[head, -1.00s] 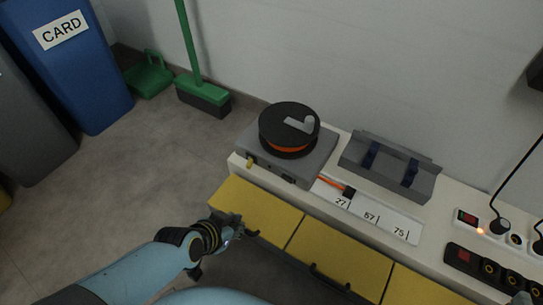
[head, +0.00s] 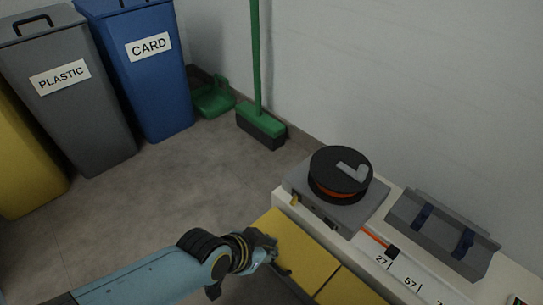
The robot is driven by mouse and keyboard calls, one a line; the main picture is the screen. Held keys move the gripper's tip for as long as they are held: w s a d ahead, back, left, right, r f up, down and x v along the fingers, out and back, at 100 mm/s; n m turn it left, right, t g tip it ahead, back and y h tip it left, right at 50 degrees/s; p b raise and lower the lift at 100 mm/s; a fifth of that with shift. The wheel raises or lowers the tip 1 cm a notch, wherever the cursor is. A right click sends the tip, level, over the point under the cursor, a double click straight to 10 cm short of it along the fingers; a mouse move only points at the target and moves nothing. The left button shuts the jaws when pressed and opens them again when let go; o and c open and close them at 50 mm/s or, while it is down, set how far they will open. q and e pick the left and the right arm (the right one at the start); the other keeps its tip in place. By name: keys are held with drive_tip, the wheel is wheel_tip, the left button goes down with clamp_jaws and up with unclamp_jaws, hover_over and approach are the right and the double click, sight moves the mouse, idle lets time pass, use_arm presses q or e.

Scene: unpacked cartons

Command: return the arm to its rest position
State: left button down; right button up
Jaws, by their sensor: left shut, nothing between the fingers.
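My left arm (head: 150,277) comes in from the lower left in the head view. My left gripper (head: 270,254) is shut and empty. In the picture it overlaps the front of the yellow drawers (head: 298,256), near a dark drawer handle; I cannot tell whether it touches them. My right gripper is not in view.
A white-topped bench (head: 379,208) carries a black reel (head: 339,168) on a grey base, a numbered strip (head: 405,271) and a grey holder (head: 440,226). Grey (head: 68,105) and blue (head: 146,85) bins, a green dustpan (head: 214,98) and broom (head: 261,120) stand behind.

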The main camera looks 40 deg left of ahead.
use_arm(q)
drive_tip(key=shift+w+r, duration=0.15)
drive_tip(key=shift+r, duration=1.45)
